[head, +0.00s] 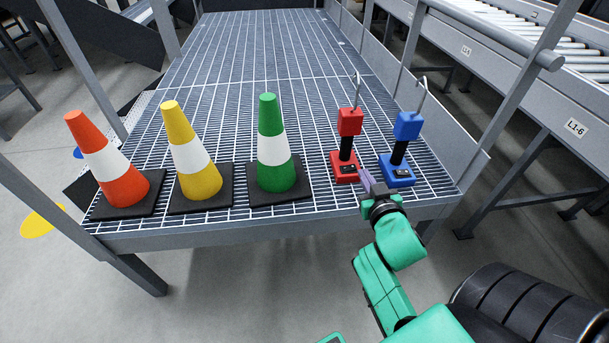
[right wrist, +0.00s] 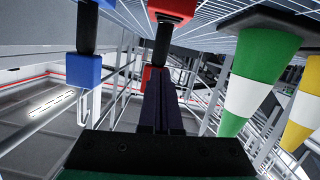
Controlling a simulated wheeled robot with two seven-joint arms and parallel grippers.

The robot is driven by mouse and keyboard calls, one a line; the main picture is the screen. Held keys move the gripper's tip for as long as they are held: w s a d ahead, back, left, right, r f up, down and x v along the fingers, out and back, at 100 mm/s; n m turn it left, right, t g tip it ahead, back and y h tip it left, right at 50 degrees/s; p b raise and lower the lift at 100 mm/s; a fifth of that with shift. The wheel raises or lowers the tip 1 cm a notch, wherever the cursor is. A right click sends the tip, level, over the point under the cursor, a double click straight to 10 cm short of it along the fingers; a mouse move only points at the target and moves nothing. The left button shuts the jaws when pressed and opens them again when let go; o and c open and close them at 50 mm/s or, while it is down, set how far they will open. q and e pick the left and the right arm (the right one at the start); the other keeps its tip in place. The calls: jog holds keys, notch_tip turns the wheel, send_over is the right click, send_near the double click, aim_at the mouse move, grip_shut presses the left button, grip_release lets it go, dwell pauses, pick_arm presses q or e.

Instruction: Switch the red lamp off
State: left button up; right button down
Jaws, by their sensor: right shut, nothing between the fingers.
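The red lamp (head: 349,122) stands upright on the catwalk's grating, with a red base, black stem, red head and wire hook. Its base carries a small dark switch plate (head: 348,169); I cannot tell the switch position or whether the lamp is lit. My right gripper (head: 366,180) is shut and empty, its fingertips close beside the right front of the red base. I cannot tell whether they touch. In the right wrist view, upside down, the shut fingers (right wrist: 161,103) partly cover the red lamp (right wrist: 170,8). My left gripper is not in view.
A blue lamp (head: 408,127) stands just right of the red one. Green (head: 270,115), yellow (head: 176,123) and orange (head: 84,131) cones stand to the left on black bases. The grating (head: 240,50) behind is clear. A metal side rail (head: 440,127) edges the right.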

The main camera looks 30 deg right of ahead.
pick_arm(q)
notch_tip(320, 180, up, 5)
jog(key=b, duration=0.2)
pick_arm(e)
send_over(353, 175)
jog(key=shift+a+f, duration=0.2)
jog(key=shift+f, duration=1.05)
jog(key=f, duration=0.1)
jog(key=f+b, duration=0.2)
jog(key=shift+d+f, duration=0.25)
jog(key=shift+f, duration=0.15)
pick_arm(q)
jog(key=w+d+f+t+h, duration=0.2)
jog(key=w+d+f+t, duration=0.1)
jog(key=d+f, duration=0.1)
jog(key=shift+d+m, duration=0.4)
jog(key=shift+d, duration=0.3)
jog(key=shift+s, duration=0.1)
